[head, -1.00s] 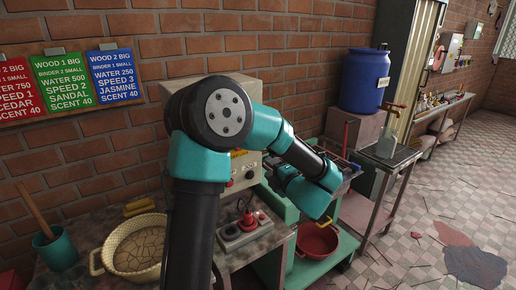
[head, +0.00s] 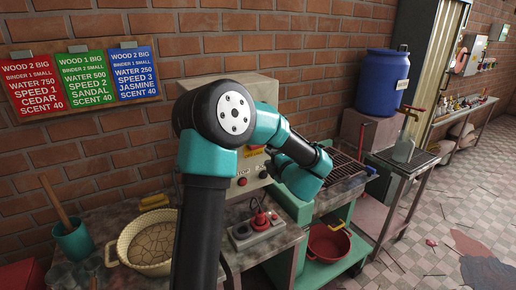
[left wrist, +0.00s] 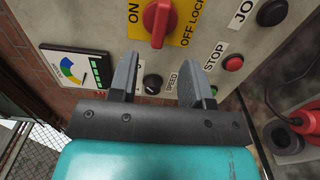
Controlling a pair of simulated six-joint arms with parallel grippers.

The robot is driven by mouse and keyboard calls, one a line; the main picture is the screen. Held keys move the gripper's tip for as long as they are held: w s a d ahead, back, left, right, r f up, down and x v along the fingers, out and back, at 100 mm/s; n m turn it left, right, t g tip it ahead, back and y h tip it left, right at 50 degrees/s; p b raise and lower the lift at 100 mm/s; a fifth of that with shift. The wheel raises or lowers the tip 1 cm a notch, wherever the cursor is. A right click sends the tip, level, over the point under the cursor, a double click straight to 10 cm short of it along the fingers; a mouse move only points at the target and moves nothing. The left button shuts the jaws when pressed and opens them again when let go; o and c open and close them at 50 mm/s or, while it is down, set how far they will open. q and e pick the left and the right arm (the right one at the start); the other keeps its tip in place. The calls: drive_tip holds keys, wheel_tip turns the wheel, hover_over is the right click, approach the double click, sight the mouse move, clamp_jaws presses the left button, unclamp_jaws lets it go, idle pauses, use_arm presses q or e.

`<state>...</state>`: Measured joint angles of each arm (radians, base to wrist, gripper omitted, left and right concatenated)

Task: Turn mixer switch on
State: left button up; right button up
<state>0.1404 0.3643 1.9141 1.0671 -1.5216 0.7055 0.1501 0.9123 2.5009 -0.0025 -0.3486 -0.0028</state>
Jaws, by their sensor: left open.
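The mixer switch is a red rotary handle (left wrist: 159,18) on a pale control panel (left wrist: 215,25), at the top of the left wrist view. Its label ON is on the left and OFF LOCK on the right. The handle's long axis runs up and down in this picture. My left gripper (left wrist: 159,65) is open and empty, with its two fingers facing the panel below the handle and apart from it. A black speed knob (left wrist: 152,84) shows between the fingers. In the head view my left arm hides much of the control box (head: 228,88) and the switch.
The panel also has a red stop button (left wrist: 232,63), a black jog button (left wrist: 272,12) and a gauge (left wrist: 73,68). A red plug in a socket block (head: 254,230) sits on the bench beside a beige pot (head: 124,250). A red bowl (head: 328,243) stands lower right.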

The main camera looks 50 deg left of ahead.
use_arm(q)
drive_tip(key=x, duration=0.8)
drive_tip(key=shift+w+a, duration=0.1)
drive_tip(key=shift+a, duration=0.3)
clamp_jaws()
